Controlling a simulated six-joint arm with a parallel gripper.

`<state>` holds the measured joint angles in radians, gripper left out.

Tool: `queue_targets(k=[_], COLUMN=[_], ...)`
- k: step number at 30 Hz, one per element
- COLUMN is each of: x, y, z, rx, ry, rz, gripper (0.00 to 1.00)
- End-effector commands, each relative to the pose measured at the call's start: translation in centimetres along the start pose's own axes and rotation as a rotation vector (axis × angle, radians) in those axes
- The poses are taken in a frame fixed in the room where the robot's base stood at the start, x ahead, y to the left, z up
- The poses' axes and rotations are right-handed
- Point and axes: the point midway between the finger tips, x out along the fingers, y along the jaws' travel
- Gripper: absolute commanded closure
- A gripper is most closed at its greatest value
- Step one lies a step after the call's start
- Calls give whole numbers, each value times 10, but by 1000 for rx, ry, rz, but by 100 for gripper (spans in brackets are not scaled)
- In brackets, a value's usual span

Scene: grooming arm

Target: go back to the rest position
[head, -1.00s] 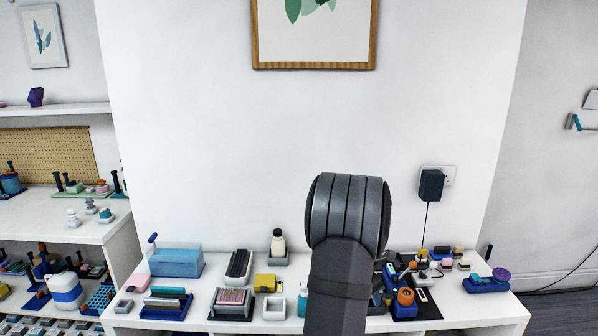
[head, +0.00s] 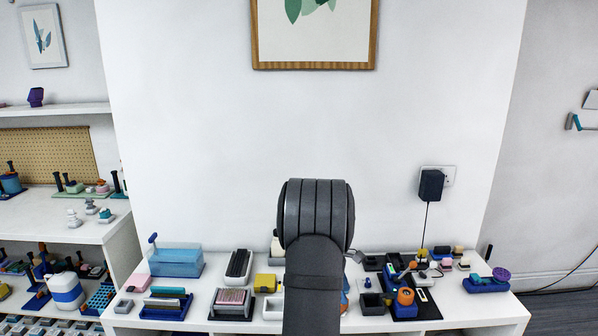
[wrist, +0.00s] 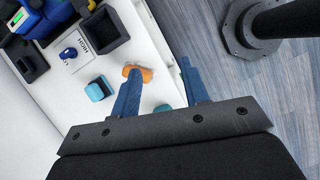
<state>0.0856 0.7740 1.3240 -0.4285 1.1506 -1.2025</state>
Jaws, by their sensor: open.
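My gripper (wrist: 160,65) shows in the wrist view with its two blue fingers spread apart and nothing between them. It is over the white table's edge (wrist: 170,60), with floor visible to its right. A small orange piece (wrist: 146,73) shows beside the left fingertip; I cannot tell whether they touch. A teal block (wrist: 98,89) is left of the fingers. In the head view my dark arm rises in the middle, and its wide joint hides the gripper and part of the table (head: 225,318).
A blue box (head: 176,263) and trays are at the table's left. A dark tray with an orange roll (head: 405,297) and several small items crowd the right. A black adapter (head: 431,184) with a hanging cord is on the wall. The air above the table's left side is clear.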

Motion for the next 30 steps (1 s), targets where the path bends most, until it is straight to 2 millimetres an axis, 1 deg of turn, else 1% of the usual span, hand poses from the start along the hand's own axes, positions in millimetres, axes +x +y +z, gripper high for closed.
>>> queue_targets(k=[1, 9, 15, 21, 29, 30], x=[-3, -22, -33, -38, -39, -39], y=[-1, -10, -15, -18, -18, -18], z=[-5, -28, -42, -49, -49, -49], rx=[36, 255, 371, 422, 426, 426], ry=[0, 1, 1, 0, 0, 0], rz=[-15, -106, -155, -177, -179, -178], gripper=[59, 59, 59, 59, 59, 55])
